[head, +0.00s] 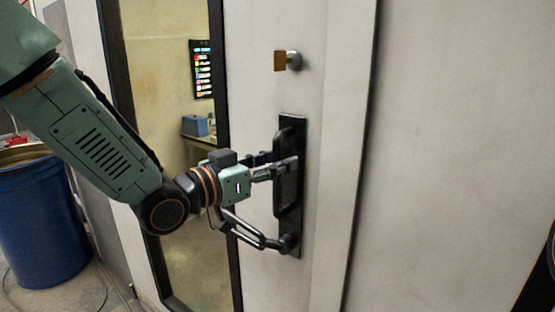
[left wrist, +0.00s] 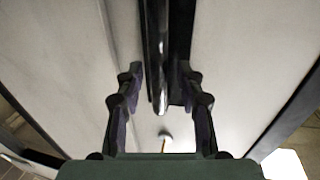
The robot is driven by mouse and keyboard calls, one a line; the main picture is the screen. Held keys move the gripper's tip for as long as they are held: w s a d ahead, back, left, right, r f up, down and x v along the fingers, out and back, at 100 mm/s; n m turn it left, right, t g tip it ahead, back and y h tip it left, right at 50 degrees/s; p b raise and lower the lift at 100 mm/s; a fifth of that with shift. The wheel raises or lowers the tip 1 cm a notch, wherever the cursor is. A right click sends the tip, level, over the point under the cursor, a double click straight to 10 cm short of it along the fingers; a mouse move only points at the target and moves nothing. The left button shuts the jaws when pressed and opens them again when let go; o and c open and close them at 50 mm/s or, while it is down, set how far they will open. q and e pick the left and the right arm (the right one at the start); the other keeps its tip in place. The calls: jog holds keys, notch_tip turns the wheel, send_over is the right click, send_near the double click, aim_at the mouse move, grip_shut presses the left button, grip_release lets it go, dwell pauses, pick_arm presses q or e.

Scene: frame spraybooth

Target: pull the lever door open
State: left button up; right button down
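The pale door has a tall black handle plate (head: 291,222) with a raised upright bar (head: 282,140). My left gripper (head: 275,168) reaches the plate from the left in the head view. The left wrist view shows its two fingers (left wrist: 160,88) apart, on either side of the dark upright bar (left wrist: 155,40). A pale gap shows beside the left finger; I cannot tell whether the other touches. My right gripper is out of view.
A blue barrel (head: 45,220) stands at the far left, with a cable on the floor. Plain wall (head: 460,130) fills the right.

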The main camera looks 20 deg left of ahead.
pick_arm(q)
jog(key=shift+w+d, duration=0.2)
grip_shut()
dwell(0.4)
dwell(0.6)
